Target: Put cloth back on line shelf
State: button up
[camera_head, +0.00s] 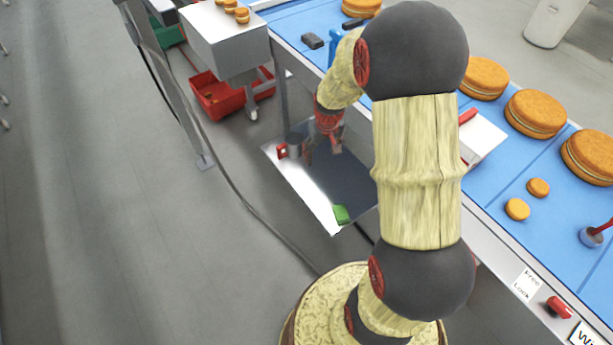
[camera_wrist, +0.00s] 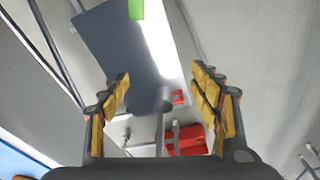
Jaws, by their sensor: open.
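A shiny metal shelf (camera_head: 309,198) sits low beside the conveyor line; its pale strip shows in the wrist view (camera_wrist: 158,38). A dark blue-grey flat area (camera_head: 352,185) covers much of it and shows in the wrist view (camera_wrist: 113,42); I cannot tell whether this is cloth or shadow. A small green item (camera_head: 341,214) lies at the shelf's near edge, also in the wrist view (camera_wrist: 136,9); I cannot tell whether it is the cloth. My gripper (camera_head: 322,150) is over the shelf, fingers apart and empty, and shows in the wrist view (camera_wrist: 163,90).
A small red item (camera_head: 282,151) and a grey cylinder (camera_head: 294,143) are at the shelf's far left. A red crate (camera_head: 216,101) stands on the floor. The blue conveyor (camera_head: 490,125) carries several large filled rounds (camera_head: 536,113). Floor at left is mostly clear.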

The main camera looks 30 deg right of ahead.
jog(key=s+a+r+n+t, duration=0.1)
jog(key=s+a+r, duration=0.35)
jog(key=r, duration=0.35)
jog(key=s+a+r+t, duration=0.1)
jog(key=s+a+r, duration=0.2)
jog(key=a+r, duration=0.35)
jog(key=s+a+r+n+t, duration=0.1)
jog(key=s+a+r, duration=0.3)
jog(key=r, duration=0.5)
jog(key=s+a+r, duration=0.3)
jog(key=s+a, duration=0.1)
jog(key=s, duration=0.5)
jog(key=shift+s+r+t+y, duration=0.25)
jog(key=shift+r+t+y, duration=0.05)
jog(key=shift+t+y, duration=0.1)
